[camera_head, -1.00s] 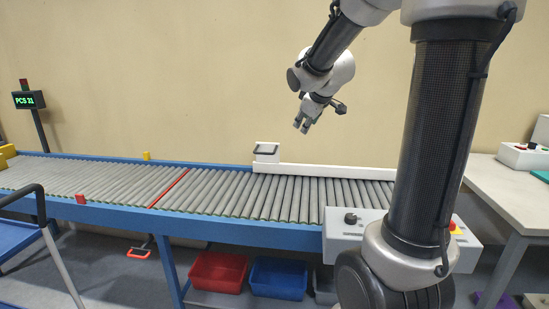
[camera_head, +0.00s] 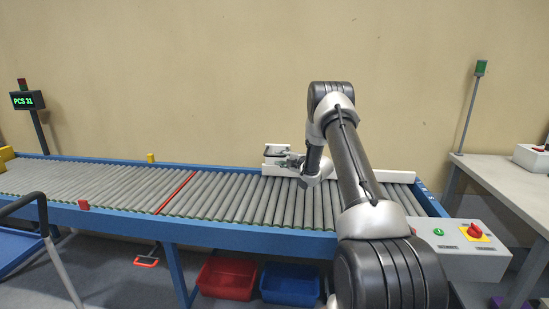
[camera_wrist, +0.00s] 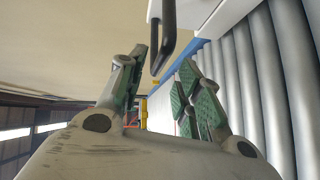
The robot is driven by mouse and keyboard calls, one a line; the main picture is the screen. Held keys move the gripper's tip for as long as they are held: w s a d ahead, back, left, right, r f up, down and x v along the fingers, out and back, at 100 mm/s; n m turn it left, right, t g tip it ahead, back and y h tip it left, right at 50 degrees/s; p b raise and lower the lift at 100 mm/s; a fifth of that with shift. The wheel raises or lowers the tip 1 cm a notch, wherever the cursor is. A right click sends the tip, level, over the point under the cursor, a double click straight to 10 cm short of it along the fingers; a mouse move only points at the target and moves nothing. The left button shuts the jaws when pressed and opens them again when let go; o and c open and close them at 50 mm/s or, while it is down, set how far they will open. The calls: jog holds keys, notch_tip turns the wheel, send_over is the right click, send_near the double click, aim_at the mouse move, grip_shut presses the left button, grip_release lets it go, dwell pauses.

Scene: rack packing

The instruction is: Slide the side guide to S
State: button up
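The side guide (camera_head: 405,176) is a long white bar along the back of the roller conveyor. Its white end block (camera_head: 272,150) stands at its left end. In the wrist view the block's black handle (camera_wrist: 168,18) reaches down in front of my gripper (camera_wrist: 166,80). The gripper's green-padded fingers are apart, with a clear gap between them. The handle's lower end shows near the upper part of that gap. I cannot tell whether the fingers touch it. In the head view my gripper (camera_head: 284,158) is at the block, and my arm hides part of the guide. I see no S mark.
The roller conveyor (camera_head: 110,186) has a red cross line (camera_head: 175,193). A yellow marker (camera_head: 150,158) is on its back rail and a red one (camera_head: 83,205) on its front rail. A control box (camera_head: 455,240) stands at the right front. The rollers left of the guide are clear.

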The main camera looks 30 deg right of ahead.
aim_at(276, 156)
jog(key=x, duration=0.5)
jog(key=shift+w, duration=0.4)
jog(key=shift+f, duration=0.1)
grip_shut()
